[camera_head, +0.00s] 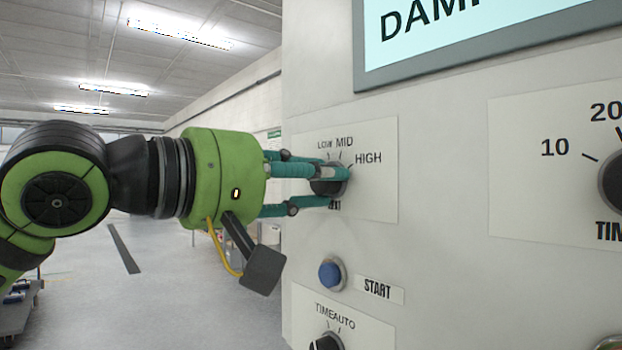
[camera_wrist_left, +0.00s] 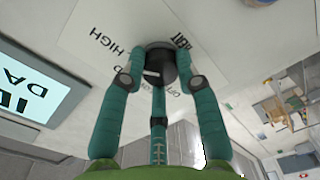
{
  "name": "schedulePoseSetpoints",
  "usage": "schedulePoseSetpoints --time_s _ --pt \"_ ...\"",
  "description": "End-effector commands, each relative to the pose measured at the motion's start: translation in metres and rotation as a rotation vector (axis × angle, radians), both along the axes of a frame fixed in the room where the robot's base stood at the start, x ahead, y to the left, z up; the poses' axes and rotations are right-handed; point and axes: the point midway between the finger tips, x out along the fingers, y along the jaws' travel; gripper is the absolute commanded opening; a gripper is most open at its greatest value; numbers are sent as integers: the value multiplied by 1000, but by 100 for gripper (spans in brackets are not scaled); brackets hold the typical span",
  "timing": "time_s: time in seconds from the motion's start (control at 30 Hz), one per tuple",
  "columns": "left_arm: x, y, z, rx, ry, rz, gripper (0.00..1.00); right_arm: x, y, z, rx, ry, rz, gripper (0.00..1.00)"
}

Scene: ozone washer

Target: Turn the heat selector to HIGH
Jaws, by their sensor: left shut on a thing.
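The heat selector (camera_head: 325,187) is a black round knob on a white panel, with LOW, MID and HIGH printed around its top. My left gripper (camera_head: 336,186) comes in from the left with its teal fingers shut around this knob. In the left wrist view the knob (camera_wrist_left: 160,58) sits between the fingertips, and a short white mark shows on it. The HIGH label lies to the left of the knob there. Fingers hide part of the dial, so I cannot tell exactly which label the mark points at. My right gripper is in neither view.
Below the selector are a blue START button (camera_head: 331,274) and another black knob (camera_head: 327,342) marked TIME and AUTO. A timer knob (camera_head: 612,181) is at the right edge. A display (camera_head: 440,40) is above. Open floor (camera_head: 170,290) lies left of the machine.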

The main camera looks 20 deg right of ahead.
Motion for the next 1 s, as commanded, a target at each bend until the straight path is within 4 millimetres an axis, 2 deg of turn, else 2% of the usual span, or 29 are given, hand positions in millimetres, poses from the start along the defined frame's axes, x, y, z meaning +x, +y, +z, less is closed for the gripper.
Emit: schedulePoseSetpoints --time_s 0.3,0.33,0.37,0.4,0.77,0.87,1.0 --pt "-1 -1 0 1 -4 -2 0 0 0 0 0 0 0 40" --pt "-1 -1 0 2 -4 -2 40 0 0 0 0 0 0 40" --pt "-1 -1 0 2 -3 -2 52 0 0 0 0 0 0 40" --pt "-1 -1 0 2 -3 -2 56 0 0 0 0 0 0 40" --pt "-1 3 0 1 -1 0 56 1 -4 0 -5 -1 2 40" --pt "-4 13 0 0 -1 1 56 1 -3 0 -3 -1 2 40" --pt "-13 38 0 0 -1 3 56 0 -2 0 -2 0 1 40"
